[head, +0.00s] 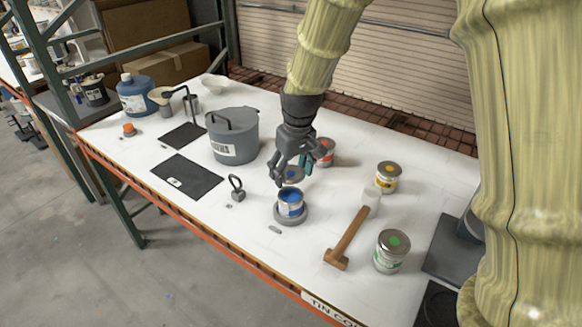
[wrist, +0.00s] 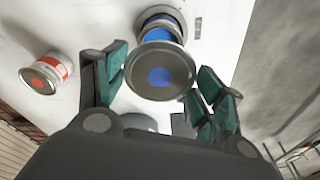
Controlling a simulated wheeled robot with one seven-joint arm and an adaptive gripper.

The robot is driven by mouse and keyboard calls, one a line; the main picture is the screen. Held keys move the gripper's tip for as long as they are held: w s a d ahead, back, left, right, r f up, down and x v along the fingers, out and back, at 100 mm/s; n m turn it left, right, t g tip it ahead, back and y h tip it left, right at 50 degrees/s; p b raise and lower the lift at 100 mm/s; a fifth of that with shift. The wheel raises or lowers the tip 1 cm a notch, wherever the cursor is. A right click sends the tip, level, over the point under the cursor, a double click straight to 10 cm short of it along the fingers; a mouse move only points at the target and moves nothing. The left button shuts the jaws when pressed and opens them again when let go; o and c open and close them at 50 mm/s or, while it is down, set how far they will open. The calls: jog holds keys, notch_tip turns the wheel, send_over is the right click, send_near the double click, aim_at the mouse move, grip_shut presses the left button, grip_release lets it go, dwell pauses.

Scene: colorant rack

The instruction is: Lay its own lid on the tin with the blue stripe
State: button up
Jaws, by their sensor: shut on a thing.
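The blue-striped tin (head: 291,208) stands upright and open on a round grey base, with blue paint showing at its top; in the wrist view the tin (wrist: 163,24) is partly hidden behind the lid. The round grey lid with a blue dot (head: 297,180) is held between the fingers, and in the wrist view the lid (wrist: 160,85) shows its dotted face. My gripper (head: 290,174) is shut on this lid, just behind and above the tin in the head view. The lid and tin look apart.
A red-marked tin (head: 327,152) stands behind my gripper. A yellow tin (head: 388,177), a mallet (head: 350,236) and a green-dotted tin (head: 391,251) are to the right. A grey lidded pot (head: 234,143) and small weight (head: 237,190) are left.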

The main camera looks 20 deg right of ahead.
jog(key=shift+s+f, duration=0.1)
jog(key=shift+f, duration=0.4)
jog(key=shift+w+f+b, duration=0.25)
jog(key=shift+f+b, duration=0.15)
jog(key=shift+f, duration=0.45)
jog(key=shift+s+f+b, duration=0.15)
jog(key=shift+f+b, duration=0.2)
jog(key=shift+f, duration=1)
jog(key=shift+p, duration=0.45)
jog(key=shift+f, duration=0.7)
